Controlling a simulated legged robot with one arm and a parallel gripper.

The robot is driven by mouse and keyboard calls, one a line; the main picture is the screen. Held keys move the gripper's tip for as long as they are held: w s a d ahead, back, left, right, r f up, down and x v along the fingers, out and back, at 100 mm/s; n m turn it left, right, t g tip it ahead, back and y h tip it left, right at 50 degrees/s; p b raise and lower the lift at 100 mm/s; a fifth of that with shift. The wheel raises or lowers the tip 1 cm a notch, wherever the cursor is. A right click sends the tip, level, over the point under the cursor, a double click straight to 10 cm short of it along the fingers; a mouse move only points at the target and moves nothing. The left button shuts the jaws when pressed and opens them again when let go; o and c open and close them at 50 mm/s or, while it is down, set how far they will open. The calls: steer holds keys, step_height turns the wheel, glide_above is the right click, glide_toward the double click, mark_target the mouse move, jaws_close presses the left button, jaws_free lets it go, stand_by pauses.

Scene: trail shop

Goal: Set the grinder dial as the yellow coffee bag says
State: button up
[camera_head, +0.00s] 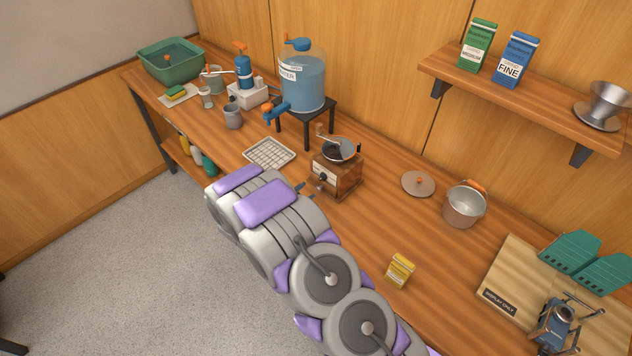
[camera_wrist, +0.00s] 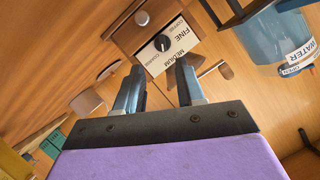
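The wooden coffee grinder (camera_head: 338,178) stands on the counter with its crank on top. Its black dial (camera_wrist: 162,43) sits on a white plate on the front face. In the head view my arm hides much of the gripper.
A wire rack (camera_head: 269,153) and a water dispenser (camera_head: 302,82) on a stand are left of the grinder. A lid (camera_head: 418,184) and a pot (camera_head: 464,205) are right. Green (camera_head: 477,45) and blue (camera_head: 516,60) bags stand on the shelf; the blue reads FINE.

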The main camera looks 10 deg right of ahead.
mark_target(319, 179)
steer(key=x, duration=0.7)
steer(key=shift+w+a, duration=0.1)
steer(key=shift+w, duration=0.1)
steer(key=shift+w+f, duration=0.3)
steer(key=shift+w, duration=0.2)
steer(key=shift+w+d, duration=0.15)
steer(key=shift+d, duration=0.7)
steer(key=shift+a, duration=0.3)
jaws_close()
